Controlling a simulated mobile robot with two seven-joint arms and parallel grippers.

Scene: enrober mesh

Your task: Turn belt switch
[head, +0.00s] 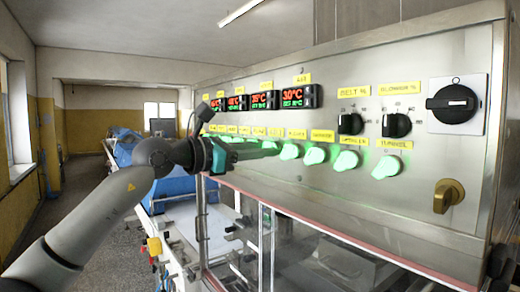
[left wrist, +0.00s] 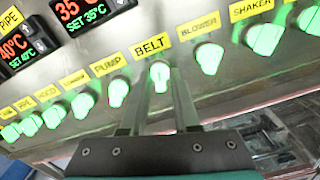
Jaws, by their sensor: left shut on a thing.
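The belt switch (left wrist: 160,75) is a green-lit knob under the yellow BELT label (left wrist: 152,45) on the steel panel. In the left wrist view it sits between the two fingertips of my left gripper (left wrist: 159,88), which is shut on it. In the head view my left gripper (head: 270,148) reaches the panel from the left, and its fingers mostly hide the belt switch. My right gripper is in neither view.
Close beside the belt switch are the lit pump switch (left wrist: 118,91) and blower switch (left wrist: 209,57). Red temperature displays (head: 265,100) sit above the row. Black dials (head: 396,124) and a brass handle (head: 448,196) are at right. A red-edged clear guard (head: 330,227) runs below.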

